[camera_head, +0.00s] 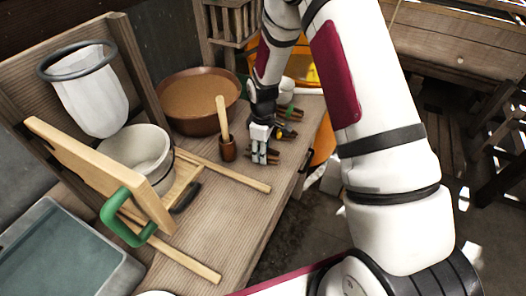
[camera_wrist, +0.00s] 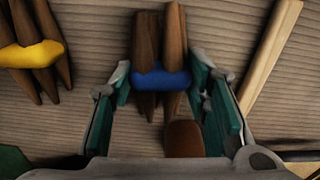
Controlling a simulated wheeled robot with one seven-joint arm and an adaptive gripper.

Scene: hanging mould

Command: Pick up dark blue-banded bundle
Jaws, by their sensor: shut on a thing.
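The dark blue-banded bundle (camera_wrist: 162,78), several brown sticks held by a blue band, is between the two fingers of my gripper (camera_wrist: 164,98) in the wrist view. My gripper is shut on it at the band. In the head view my gripper (camera_head: 263,154) points down at the table top, with the bundle's brown sticks showing only in part between the fingers. I cannot tell whether the bundle touches the table. A yellow-banded bundle (camera_wrist: 34,54) lies to the left in the wrist view, apart from my gripper.
A wooden cup (camera_head: 228,149) with a tool in it stands left of my gripper. A large brown bowl (camera_head: 200,82) is behind it. A wooden frame with a green clamp (camera_head: 121,218) and a pale pot (camera_head: 143,152) is at left. The table's right edge is close.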

